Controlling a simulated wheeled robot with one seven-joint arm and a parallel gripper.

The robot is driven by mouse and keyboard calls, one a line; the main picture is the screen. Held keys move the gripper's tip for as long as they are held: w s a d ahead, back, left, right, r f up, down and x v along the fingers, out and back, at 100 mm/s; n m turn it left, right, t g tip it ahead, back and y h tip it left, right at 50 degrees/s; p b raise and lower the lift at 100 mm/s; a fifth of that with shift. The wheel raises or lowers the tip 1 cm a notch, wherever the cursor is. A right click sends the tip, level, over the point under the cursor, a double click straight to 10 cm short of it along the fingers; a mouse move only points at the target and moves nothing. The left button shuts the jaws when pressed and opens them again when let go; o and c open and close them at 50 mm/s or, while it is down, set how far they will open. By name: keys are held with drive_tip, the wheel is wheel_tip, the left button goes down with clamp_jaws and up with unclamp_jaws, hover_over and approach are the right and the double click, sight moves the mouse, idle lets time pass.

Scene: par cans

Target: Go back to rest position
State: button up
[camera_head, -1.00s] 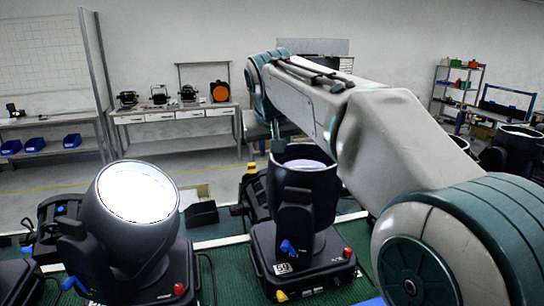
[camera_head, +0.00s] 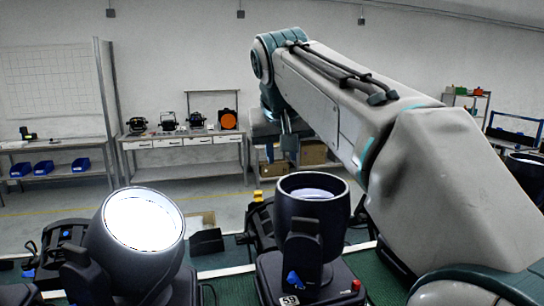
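My arm reaches in from the right, and its wrist hangs down at the upper middle. My gripper (camera_head: 290,152) is small and far off, above the middle par can in the picture and apart from it. I cannot tell whether its fingers are open or shut, and no held thing shows. The middle par can (camera_head: 312,215) stands upright on a dark base with a "59" label. The left par can (camera_head: 140,240) is tilted, with its bright white lens facing up and toward me.
A green-topped surface (camera_head: 236,288) carries the par cans. Another dark par can (camera_head: 525,170) stands at the far right, partly cut off. A workbench (camera_head: 185,143) with several lamps is at the back. Blue bins (camera_head: 44,169) sit on a left shelf.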

drive_tip(key=s+d+f+g, duration=0.1)
drive_tip(key=s+d+f, duration=0.2)
drive_tip(key=s+f, duration=0.4)
drive_tip(key=s+d+f+g, duration=0.1)
drive_tip(key=s+d+f, duration=0.2)
drive_tip(key=s+f, duration=0.5)
drive_tip(key=s+d+f+m+g, duration=0.1)
drive_tip(key=s+d+f, duration=0.2)
drive_tip(key=s+f, duration=0.4)
wheel_tip(320, 180, down, 8)
drive_tip(key=shift+s+d+r+y, duration=0.1)
drive_tip(key=shift+s+d+y, duration=0.2)
drive_tip(key=shift+d+y, duration=0.1)
drive_tip(key=shift+o, duration=0.7)
drive_tip(key=shift+a, duration=0.1)
